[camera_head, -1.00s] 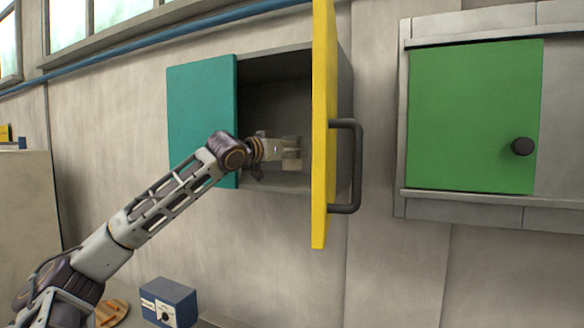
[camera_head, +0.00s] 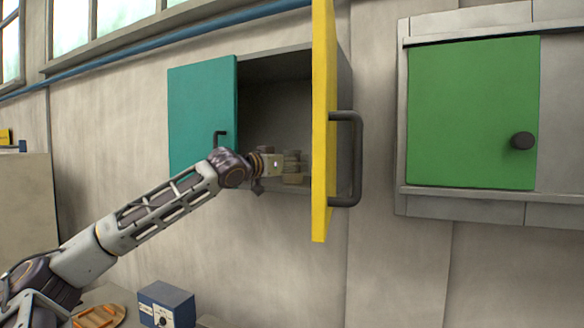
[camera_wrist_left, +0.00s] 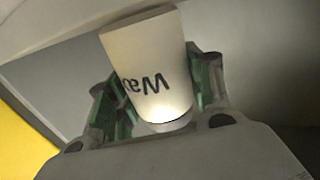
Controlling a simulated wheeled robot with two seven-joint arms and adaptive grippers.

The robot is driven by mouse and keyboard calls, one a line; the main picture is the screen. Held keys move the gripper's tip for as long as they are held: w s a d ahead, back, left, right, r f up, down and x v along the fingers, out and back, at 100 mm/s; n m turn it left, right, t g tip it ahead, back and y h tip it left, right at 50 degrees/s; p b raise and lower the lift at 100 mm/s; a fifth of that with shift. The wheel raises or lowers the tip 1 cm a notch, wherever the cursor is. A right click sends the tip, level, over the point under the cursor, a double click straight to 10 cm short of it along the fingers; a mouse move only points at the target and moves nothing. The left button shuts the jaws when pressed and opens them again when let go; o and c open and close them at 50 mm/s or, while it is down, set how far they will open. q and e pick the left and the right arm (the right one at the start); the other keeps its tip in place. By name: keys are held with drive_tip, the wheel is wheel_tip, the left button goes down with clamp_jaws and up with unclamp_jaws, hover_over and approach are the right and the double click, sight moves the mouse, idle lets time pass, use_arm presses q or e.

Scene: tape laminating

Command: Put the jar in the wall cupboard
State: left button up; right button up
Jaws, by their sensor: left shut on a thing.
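The jar (camera_wrist_left: 158,68) is cream-white with dark lettering that appears upside down in the left wrist view. My left gripper (camera_head: 295,166) is shut on it, with green-lined fingers (camera_wrist_left: 205,80) on both sides. In the head view the gripper is at the lower part of the open wall cupboard (camera_head: 275,105), between its two doors. The jar cannot be made out clearly there. The teal door (camera_head: 200,110) and the yellow door (camera_head: 323,120) both stand open. I cannot tell whether the jar touches the cupboard floor. My right gripper is not in view.
The yellow door with its dark handle (camera_head: 357,160) juts out just right of my gripper. A second cupboard with a green door (camera_head: 472,115) is on the right. A blue box (camera_head: 167,303) stands below on the left, beside an orange-brown object (camera_head: 98,316).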

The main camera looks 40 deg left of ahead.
use_arm(q)
drive_tip(key=shift+f, duration=0.1)
idle(0.3)
drive_tip(key=o, duration=1.2)
drive_tip(key=shift+s, duration=0.1)
